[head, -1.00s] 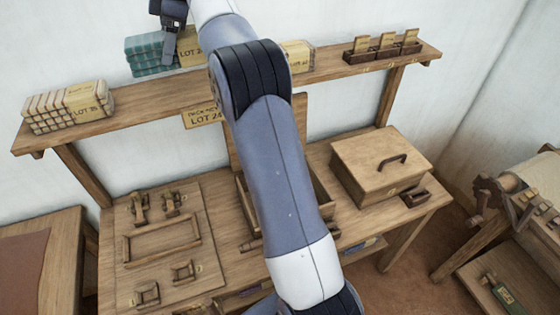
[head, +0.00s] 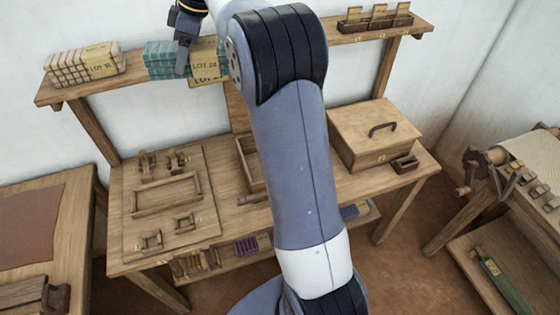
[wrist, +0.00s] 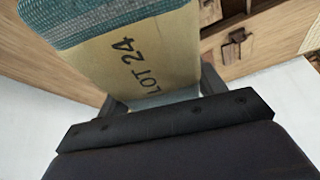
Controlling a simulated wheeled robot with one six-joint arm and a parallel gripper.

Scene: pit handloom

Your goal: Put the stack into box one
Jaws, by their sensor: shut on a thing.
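A teal cloth stack (head: 162,59) with a tan band marked LOT 24 (head: 208,69) is in my gripper (head: 184,62), at the wall shelf in the head view. My gripper is shut on the stack. In the wrist view the stack (wrist: 155,62) lies between the fingers, its LOT 24 band facing the camera. Whether it touches the shelf is unclear. A closed lidded box (head: 345,125) with a dark handle stands at the right of the bench. An open box (head: 247,160) stands mid-bench, mostly hidden by my arm. I cannot read which is box one.
A pale stack marked LOT 18 (head: 98,60) sits at the left of the shelf (head: 110,86). A card holder (head: 360,24) stands at its right. The bench's left side holds a board with a wooden frame (head: 165,193) and small fittings. A loom (head: 500,200) stands at right.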

